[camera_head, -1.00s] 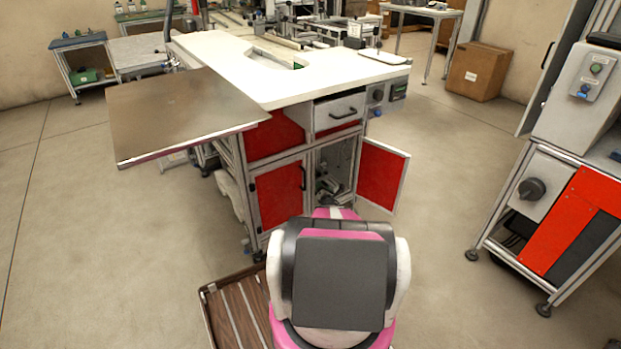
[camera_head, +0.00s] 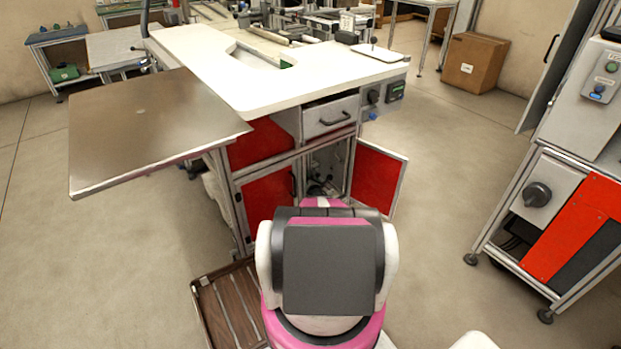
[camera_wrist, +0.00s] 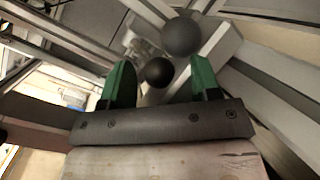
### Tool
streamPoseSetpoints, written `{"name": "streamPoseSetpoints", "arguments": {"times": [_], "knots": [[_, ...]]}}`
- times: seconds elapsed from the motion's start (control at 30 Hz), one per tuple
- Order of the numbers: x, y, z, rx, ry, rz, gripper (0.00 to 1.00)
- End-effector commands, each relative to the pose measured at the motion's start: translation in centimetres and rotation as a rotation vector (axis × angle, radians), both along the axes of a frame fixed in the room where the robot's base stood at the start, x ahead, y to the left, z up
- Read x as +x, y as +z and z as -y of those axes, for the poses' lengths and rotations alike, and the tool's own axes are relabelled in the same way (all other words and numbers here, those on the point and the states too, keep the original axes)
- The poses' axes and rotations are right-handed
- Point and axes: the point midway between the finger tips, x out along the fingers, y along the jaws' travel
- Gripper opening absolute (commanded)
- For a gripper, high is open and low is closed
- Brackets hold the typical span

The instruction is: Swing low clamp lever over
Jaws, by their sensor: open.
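In the wrist view, my gripper (camera_wrist: 162,62) is open, with its two green fingers apart. A dark ball knob (camera_wrist: 158,72) shows between the fingers, with nothing visibly clamped. A second, larger grey ball knob (camera_wrist: 182,36) is just above it, towards the right finger. Which of these knobs belongs to the low clamp lever I cannot tell. A pale metal piece lies behind them. In the head view, grey hardware (camera_head: 318,187) is partly visible inside the open cabinet, and my own arm hides the gripper and the knobs.
The red cabinet door (camera_head: 377,178) stands open at the right of the opening. A white worktop (camera_head: 215,60) and a metal plate (camera_head: 150,130) overhang the cabinet. Metal bars (camera_wrist: 265,100) run close to the right finger. Bare floor is right of the cabinet.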

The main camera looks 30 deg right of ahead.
Motion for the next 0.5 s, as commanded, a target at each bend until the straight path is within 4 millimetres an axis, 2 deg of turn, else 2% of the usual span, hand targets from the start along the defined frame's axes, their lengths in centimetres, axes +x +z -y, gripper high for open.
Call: {"name": "streamPoseSetpoints", "arguments": {"times": [0.1,0.13,0.3,0.5], "knots": [[0.00,0.00,0.00,0.000,0.000,0.000,0.56],[0.00,0.00,0.00,0.000,0.000,0.000,0.53],[0.00,0.00,0.00,0.000,0.000,0.000,0.00],[0.37,-0.90,0.04,0.000,0.000,-0.001,0.00]]}}
